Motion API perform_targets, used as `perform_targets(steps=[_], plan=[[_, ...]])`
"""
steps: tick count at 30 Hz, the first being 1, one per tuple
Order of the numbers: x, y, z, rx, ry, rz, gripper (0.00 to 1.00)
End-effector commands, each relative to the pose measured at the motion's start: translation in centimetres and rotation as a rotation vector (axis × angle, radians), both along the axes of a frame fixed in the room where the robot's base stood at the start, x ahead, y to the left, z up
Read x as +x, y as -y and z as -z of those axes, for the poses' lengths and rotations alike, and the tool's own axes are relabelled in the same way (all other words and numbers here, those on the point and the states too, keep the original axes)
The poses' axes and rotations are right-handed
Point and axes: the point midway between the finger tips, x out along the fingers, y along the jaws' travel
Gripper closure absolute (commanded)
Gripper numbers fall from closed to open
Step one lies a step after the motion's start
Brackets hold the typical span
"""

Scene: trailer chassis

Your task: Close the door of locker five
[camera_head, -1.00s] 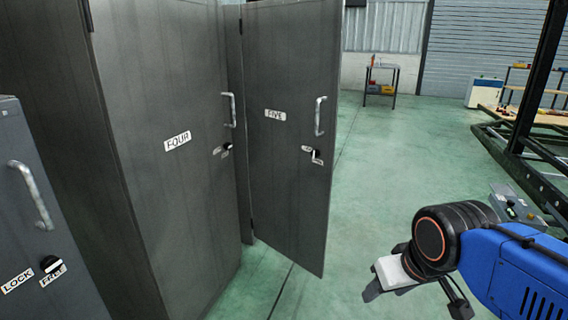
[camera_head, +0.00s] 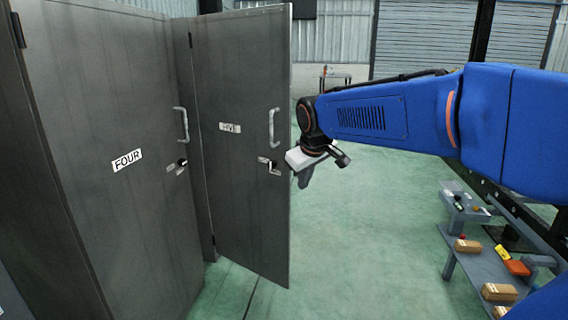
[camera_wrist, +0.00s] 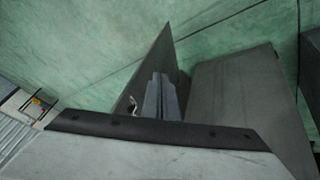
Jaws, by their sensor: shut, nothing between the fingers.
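The dark grey door of locker five (camera_head: 238,200) stands open in the head view, its label (camera_head: 230,128), handle (camera_head: 272,126) and lock knob (camera_head: 268,164) facing me. My gripper (camera_head: 304,178) is shut and empty, pointing down just right of the door's free edge. In the wrist view my shut fingers (camera_wrist: 160,98) overlap the upright door (camera_wrist: 158,62), with a handle (camera_wrist: 132,106) to their left. I cannot tell whether they touch the door. The inside of locker five is hidden behind its door.
The locker four door (camera_head: 115,200) is shut to the left. A grey cart (camera_head: 470,262) with boxes and tools stands at lower right, below my arm. A dark metal frame is behind it. The green floor (camera_head: 360,240) right of the door is clear.

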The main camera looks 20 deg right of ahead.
Motion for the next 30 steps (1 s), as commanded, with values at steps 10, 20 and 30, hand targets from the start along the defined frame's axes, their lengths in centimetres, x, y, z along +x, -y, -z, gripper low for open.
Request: perform_targets(steps=[10,20,30], plan=[[14.1,0.3,-1.5,-0.109,0.038,-0.113,1.0],[22.0,0.4,-1.4,-0.176,0.064,-0.18,1.0],[24.0,0.8,0.8,-0.181,0.062,-0.185,1.0]])
